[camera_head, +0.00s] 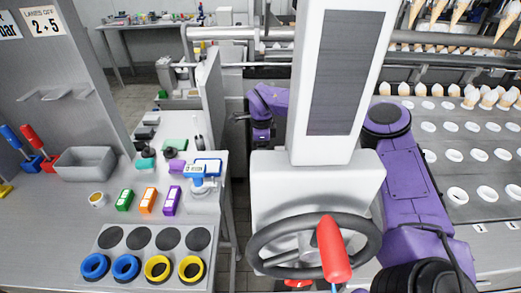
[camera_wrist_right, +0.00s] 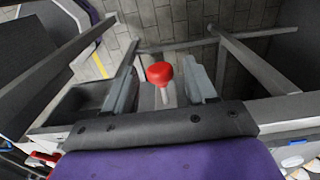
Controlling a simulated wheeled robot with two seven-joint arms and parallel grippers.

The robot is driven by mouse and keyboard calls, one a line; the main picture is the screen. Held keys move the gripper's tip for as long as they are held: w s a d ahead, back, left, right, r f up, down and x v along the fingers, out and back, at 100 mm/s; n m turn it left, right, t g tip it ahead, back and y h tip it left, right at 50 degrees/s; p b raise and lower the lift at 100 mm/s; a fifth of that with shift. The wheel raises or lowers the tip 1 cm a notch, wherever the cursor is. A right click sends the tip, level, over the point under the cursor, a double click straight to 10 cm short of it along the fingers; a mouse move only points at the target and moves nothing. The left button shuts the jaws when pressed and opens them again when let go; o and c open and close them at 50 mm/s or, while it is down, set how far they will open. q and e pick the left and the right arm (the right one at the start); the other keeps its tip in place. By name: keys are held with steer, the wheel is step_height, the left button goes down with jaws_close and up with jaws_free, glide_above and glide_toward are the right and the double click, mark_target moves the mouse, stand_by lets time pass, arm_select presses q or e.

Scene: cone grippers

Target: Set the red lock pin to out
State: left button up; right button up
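The red lock pin shows as a round red knob (camera_wrist_right: 160,73) on a pale shaft in the right wrist view. My right gripper (camera_wrist_right: 163,88) is open, with one finger on each side of the knob and a visible gap on both sides. In the head view a small red part (camera_head: 297,284) shows low behind the steering wheel; I cannot tell whether it is the same pin. My right gripper is outside the head view.
A black wheel (camera_head: 262,238) and a red-handled lever (camera_head: 333,250) stand at the front of the white column (camera_head: 335,90). A grey bench (camera_head: 215,222) with coloured rings is at left. A conveyor (camera_head: 460,150) with cones is at right.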

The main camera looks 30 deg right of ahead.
step_height(320, 180, up, 10)
steer(key=b, duration=0.2)
steer(key=shift+r, duration=0.25)
